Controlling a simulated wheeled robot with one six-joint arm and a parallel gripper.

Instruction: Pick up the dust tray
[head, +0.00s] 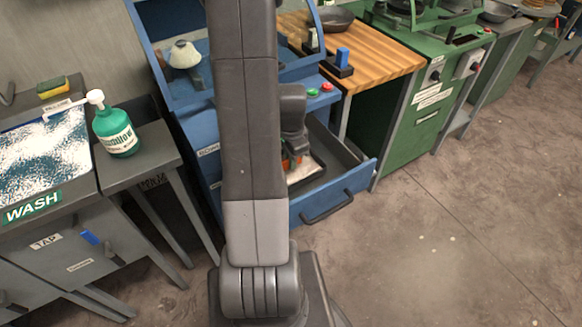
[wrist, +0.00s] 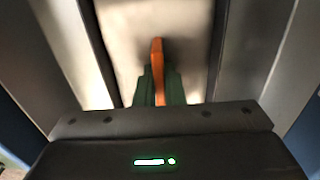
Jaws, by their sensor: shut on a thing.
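The dust tray (head: 306,172) shows in the head view as a pale floor within dark edges, inside an open blue drawer. In the wrist view its pale surface (wrist: 128,25) lies between dark side walls. An upright orange strip, which looks like its handle (wrist: 157,62), stands between my green fingers. My gripper (wrist: 158,88) is shut on this strip. In the head view my gripper (head: 291,163) is low in the drawer, partly hidden by my arm. I cannot tell whether the tray touches the drawer floor.
The open drawer (head: 345,190) has walls around the tray and belongs to a blue cabinet (head: 200,135). A wooden worktop (head: 385,62) and green machine (head: 425,115) stand to the right. A green bottle (head: 115,130) stands on a grey table at left. Floor at right is clear.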

